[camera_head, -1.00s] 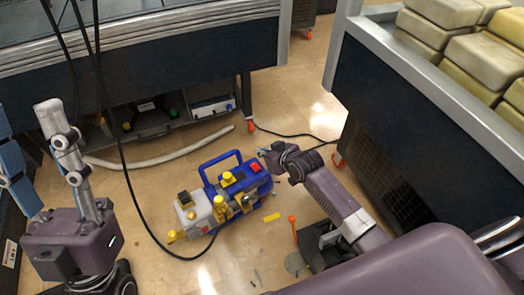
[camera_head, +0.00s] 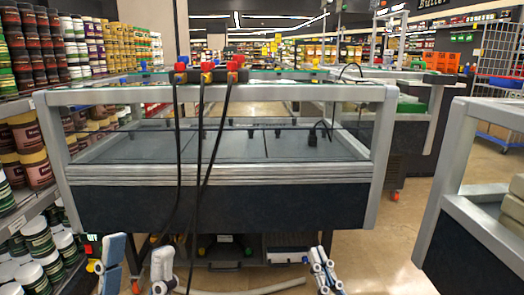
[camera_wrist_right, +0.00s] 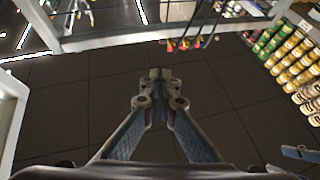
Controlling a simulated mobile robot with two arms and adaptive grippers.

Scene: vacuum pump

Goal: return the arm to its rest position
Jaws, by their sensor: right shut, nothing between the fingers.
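My right gripper (camera_head: 322,268) stands upright at the bottom edge of the head view, in front of the display case. In the right wrist view its two fingertips (camera_wrist_right: 160,76) meet with nothing between them, so it is shut and empty. My left gripper (camera_head: 136,266) is at the lower left of the head view, pointing up, with a blue-padded finger and a grey-white finger apart; it is open and empty. Most of both arms is below the head view. The vacuum pump is not in view.
A long display case (camera_head: 230,207) with a grey frame stands ahead; black cables hang over it. A second case (camera_head: 470,240) stands at the right. Shelves of jars (camera_head: 35,165) line the left. Tan floor (camera_head: 385,250) is clear between the cases. A pale hose (camera_head: 270,288) lies below.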

